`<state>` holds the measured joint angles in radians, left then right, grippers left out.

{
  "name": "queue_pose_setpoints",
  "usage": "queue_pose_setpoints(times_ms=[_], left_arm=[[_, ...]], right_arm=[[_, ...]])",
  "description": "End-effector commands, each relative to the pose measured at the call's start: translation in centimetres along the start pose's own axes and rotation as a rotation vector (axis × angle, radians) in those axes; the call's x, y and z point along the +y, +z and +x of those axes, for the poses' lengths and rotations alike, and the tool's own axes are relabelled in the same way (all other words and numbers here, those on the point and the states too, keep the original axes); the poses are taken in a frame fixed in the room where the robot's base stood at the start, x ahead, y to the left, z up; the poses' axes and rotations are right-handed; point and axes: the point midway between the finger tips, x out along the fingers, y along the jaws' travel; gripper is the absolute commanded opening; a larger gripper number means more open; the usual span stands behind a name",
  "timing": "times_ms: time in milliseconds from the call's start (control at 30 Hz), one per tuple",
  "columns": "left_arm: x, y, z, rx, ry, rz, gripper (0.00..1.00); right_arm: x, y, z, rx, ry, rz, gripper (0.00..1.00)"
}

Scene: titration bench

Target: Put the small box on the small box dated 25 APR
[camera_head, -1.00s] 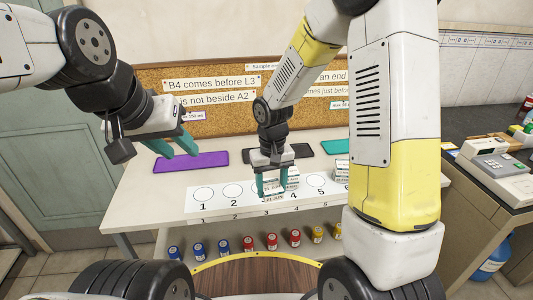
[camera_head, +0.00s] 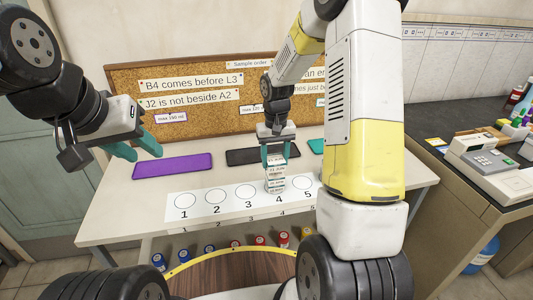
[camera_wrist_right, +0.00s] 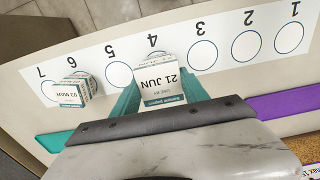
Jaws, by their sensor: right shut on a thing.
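My right gripper (camera_head: 276,158) is shut on a small white box (camera_wrist_right: 165,86), whose label reads 21 JUN in the right wrist view. It holds this box over the circle numbered 4. More white box faces (camera_head: 275,184) show directly below it in the head view. Their dates are too small to read, and I cannot tell whether the held box touches them. Another small box (camera_wrist_right: 74,90), dated 03 MAR, stands by circles 6 and 7; my right arm hides that area in the head view. My left gripper (camera_head: 140,152) is open and empty, left of the numbered strip.
The numbered strip (camera_head: 228,207) lies along the front of the white table, with circles 1 to 3 bare. A purple mat (camera_head: 172,166), a black mat (camera_head: 260,156) and a teal mat (camera_head: 316,146) lie behind it. A corkboard with notes (camera_head: 190,100) stands at the back.

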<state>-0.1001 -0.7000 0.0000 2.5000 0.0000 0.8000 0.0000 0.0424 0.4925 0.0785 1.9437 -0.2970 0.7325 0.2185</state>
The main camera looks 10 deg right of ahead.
Motion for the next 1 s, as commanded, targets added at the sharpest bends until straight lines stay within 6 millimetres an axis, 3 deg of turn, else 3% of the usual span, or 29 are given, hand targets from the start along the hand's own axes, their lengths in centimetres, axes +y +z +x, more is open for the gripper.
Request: queue_pose_setpoints(times_ms=[233, 467, 833, 867, 933, 1000], left_arm=[[0.0, 0.0, 0.0, 0.0, 0.0, 0.0, 0.36], [0.0, 0.0, 0.0, 0.0, 0.0, 0.0, 0.36], [0.0, 0.0, 0.0, 0.0, 0.0, 0.0, 0.36], [0.0, 0.0, 0.0, 0.0, 0.0, 0.0, 0.36], [0.0, 0.0, 0.0, 0.0, 0.0, 0.0, 0.36], [0.0, 0.0, 0.0, 0.0, 0.0, 0.0, 0.36]], right_arm=[[0.6, -1.8, 0.2, 0.001, -0.001, -0.001, 0.12], [0.5, -1.6, 3.6, -0.002, 0.0, -0.001, 0.12], [0.5, -1.6, 4.0, -0.001, 0.0, -0.001, 0.12], [0.5, -1.6, 4.0, -0.001, 0.0, -0.001, 0.58], [0.5, -1.6, 4.0, 0.0, 0.0, -0.001, 0.72], [0.5, -1.6, 4.0, 0.0, 0.0, -0.001, 0.74]])
